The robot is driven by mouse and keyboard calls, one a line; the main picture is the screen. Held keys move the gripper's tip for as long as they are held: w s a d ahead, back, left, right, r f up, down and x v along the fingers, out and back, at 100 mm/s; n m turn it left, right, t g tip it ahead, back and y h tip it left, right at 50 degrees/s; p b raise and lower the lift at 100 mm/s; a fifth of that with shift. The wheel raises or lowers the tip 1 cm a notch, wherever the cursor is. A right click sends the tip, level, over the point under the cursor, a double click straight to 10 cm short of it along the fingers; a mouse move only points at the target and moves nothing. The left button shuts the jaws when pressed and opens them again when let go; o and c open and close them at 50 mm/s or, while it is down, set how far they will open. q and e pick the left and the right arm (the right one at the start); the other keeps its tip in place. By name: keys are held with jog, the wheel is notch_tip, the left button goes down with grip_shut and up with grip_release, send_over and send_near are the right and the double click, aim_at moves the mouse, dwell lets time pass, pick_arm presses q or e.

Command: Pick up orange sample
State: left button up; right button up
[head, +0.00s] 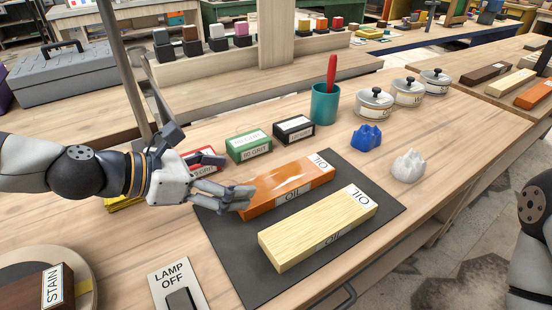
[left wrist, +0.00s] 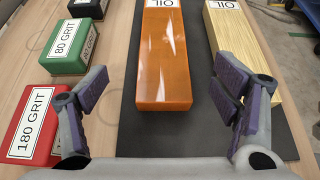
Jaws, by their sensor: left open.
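The orange sample (head: 298,182) is a glossy orange block with OIL labels, lying on a dark mat (head: 225,238). It also shows in the left wrist view (left wrist: 165,60), centred ahead between my fingers. A pale wood block (head: 315,230) with OIL labels lies beside it on the mat. My left gripper (head: 240,198) is open at the near left end of the orange sample, and in the head view its fingers overlap that end. In the left wrist view the open fingers (left wrist: 168,95) stand to either side of the block's near end; contact cannot be told. My right gripper is not seen.
Red (head: 203,160), green (head: 249,146) and black (head: 294,130) grit blocks stand behind the mat. A teal cup (head: 325,104), lidded tins (head: 374,104), a blue lump (head: 367,136) and a white lump (head: 408,166) are to the right. A lamp switch plate (head: 176,285) lies in front.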

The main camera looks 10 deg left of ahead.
aim_at(282, 180)
pick_arm(q)
jog(key=w+d+f+b, duration=0.1)
jog(key=d, duration=0.1)
jog(key=w+d+f+b, duration=0.1)
jog(key=f, duration=0.1)
jog(key=shift+d+f+b, duration=0.25)
jog(key=shift+d+b, duration=0.1)
jog(key=x, duration=0.2)
jog(key=b+x, duration=0.1)
jog(key=x, duration=0.1)
jog(key=r+x, duration=0.1)
jog(key=x, duration=0.1)
jog(key=shift+w+f, duration=0.1)
jog(key=shift+w, duration=0.35)
jog(key=shift+w+d, duration=0.2)
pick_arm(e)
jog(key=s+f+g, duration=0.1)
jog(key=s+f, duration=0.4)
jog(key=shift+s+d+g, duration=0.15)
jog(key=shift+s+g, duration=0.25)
pick_arm(q)
jog(key=c, duration=1.4)
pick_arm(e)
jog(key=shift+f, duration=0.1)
